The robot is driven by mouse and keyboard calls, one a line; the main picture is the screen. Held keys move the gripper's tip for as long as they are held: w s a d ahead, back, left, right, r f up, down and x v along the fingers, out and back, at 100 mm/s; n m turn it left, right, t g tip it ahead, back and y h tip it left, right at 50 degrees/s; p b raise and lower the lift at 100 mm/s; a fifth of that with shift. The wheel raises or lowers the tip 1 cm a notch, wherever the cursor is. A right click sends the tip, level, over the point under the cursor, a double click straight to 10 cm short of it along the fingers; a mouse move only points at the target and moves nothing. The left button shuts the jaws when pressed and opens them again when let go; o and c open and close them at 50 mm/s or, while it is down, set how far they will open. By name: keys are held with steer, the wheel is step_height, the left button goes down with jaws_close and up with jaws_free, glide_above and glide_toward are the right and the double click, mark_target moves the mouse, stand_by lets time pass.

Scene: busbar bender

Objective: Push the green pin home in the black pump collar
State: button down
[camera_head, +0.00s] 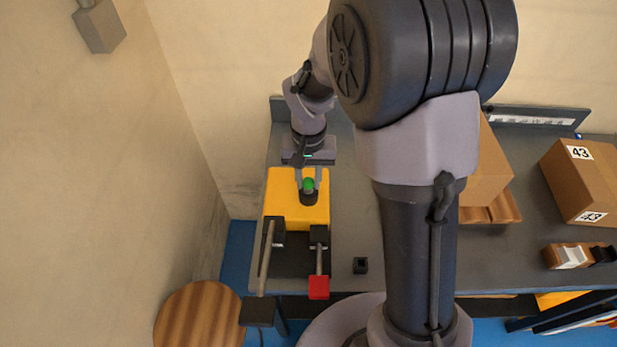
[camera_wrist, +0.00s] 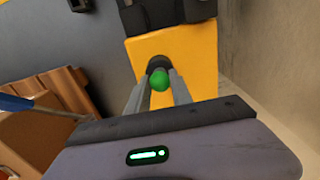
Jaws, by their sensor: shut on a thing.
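The green pin (camera_head: 308,185) shows its round green head at the black pump collar (camera_head: 308,197) on the yellow block (camera_head: 282,184). In the wrist view the green head (camera_wrist: 159,79) sits between my fingertips, with the dark collar (camera_wrist: 157,64) just behind it. My gripper (camera_head: 308,178) is over the yellow block, its two fingers shut on the green pin. How deep the pin sits in the collar is hidden by the head and fingers.
Two levers, one with a black end (camera_head: 257,311) and one with a red end (camera_head: 319,288), stand in front of the yellow block. A small black socket (camera_head: 360,265) is on the grey bench (camera_head: 400,262). Cardboard boxes (camera_head: 583,178) stand at right. A wall is close on the left.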

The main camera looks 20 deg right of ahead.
mark_target(309, 180)
steer(key=c, duration=1.1)
jaws_free()
steer(key=shift+o, duration=0.2)
step_height(309, 180, up, 17)
steer(key=p, duration=0.6)
steer(key=shift+r+p, duration=0.2)
steer(key=shift+p, duration=0.2)
